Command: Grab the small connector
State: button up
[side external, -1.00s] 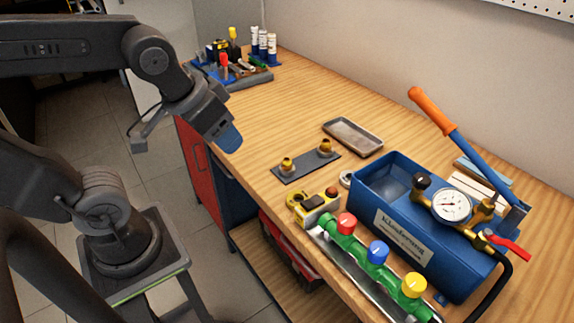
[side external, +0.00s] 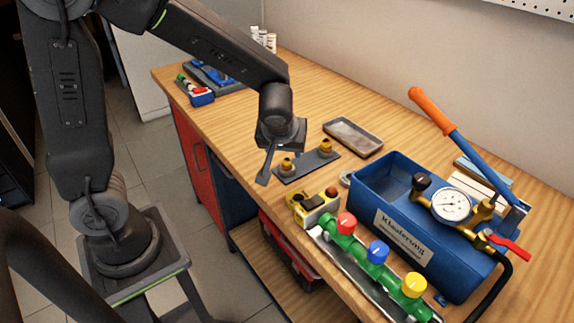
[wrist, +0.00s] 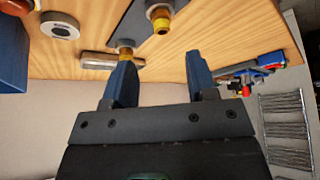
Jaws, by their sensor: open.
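Two small brass connectors stand upright on a dark plate (side external: 309,168) on the bench, a left one (side external: 287,166) and a right one (side external: 325,147). I cannot tell which one the task names. The wrist view shows the plate (wrist: 132,22) at the top, with one connector (wrist: 161,21) nearer and another (wrist: 125,52) by the left fingertip. My gripper (wrist: 159,58) is open, its blue fingers apart with nothing between them.
A metal tray (side external: 353,137) lies behind the plate. A yellow tape measure (side external: 314,207), a green manifold with coloured caps (side external: 375,262) and a blue pump box (side external: 424,241) stand in front and right. A tool holder (side external: 212,78) is at the far left. Bare bench lies between it and the plate.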

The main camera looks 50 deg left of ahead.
aim_at(287, 159)
jog(key=x, duration=0.8)
jog(key=shift+w+a+f, duration=0.1)
jog(key=shift+a+f, duration=0.1)
jog(key=shift+a, duration=0.1)
jog(key=shift+c, duration=0.2)
jog(key=c, duration=0.8)
jog(key=shift+r, duration=0.1)
jog(key=shift+c, duration=0.2)
